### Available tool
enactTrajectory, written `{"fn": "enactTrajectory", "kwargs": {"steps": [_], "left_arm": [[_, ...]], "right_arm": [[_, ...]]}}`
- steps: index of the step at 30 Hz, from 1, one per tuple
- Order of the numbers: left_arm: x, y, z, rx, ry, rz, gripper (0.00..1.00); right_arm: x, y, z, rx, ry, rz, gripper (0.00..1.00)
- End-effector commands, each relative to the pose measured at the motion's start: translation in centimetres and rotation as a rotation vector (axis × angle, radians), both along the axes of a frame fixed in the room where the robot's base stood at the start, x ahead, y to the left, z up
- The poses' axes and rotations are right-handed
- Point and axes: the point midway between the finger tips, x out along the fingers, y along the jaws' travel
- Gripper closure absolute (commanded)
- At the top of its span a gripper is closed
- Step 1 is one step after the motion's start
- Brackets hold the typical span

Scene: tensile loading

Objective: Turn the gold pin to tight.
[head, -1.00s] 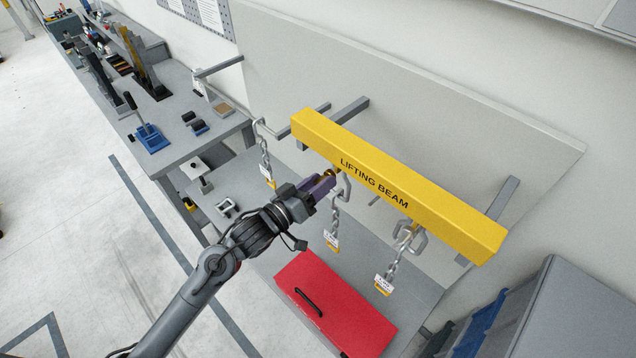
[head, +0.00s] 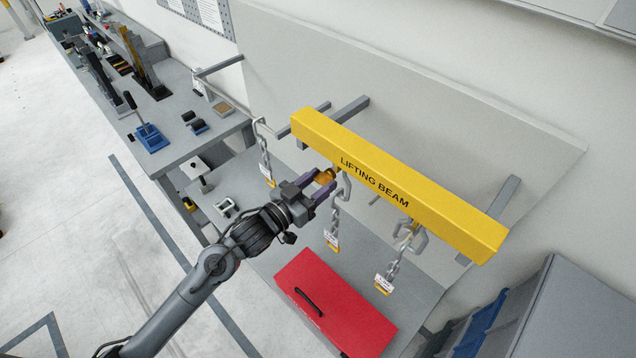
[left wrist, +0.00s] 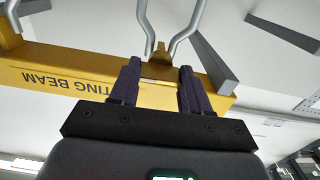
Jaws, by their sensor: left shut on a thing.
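The yellow lifting beam (head: 390,182) hangs lengthwise in front of a grey panel. The gold pin (head: 324,177) sits at the beam's lower front side, near the shackle of the middle chain. My left gripper (head: 326,180) is shut on the gold pin, one purple finger on each side of it. In the left wrist view, the gold pin (left wrist: 158,70) shows between the fingertips, with grey shackle arms above it and the beam (left wrist: 60,80) behind. The fingers hide part of the pin. My right gripper is not in view.
The middle chain (head: 334,218) hangs close to my left gripper, with a tag below. Another chain (head: 394,268) hangs to the right, and one (head: 264,158) to the left. A red toolbox (head: 336,305) stands below on the grey bench. A workbench with tools runs back left.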

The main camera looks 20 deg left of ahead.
Motion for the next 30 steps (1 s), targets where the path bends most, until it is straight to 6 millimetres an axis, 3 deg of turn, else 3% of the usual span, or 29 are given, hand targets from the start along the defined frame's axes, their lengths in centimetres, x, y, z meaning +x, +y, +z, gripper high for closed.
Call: {"fn": "enactTrajectory", "kwargs": {"steps": [30], "left_arm": [[0.0, -0.1, -0.3, 0.848, -0.357, -0.001, 0.84]], "right_arm": [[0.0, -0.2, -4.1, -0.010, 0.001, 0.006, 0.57]]}}
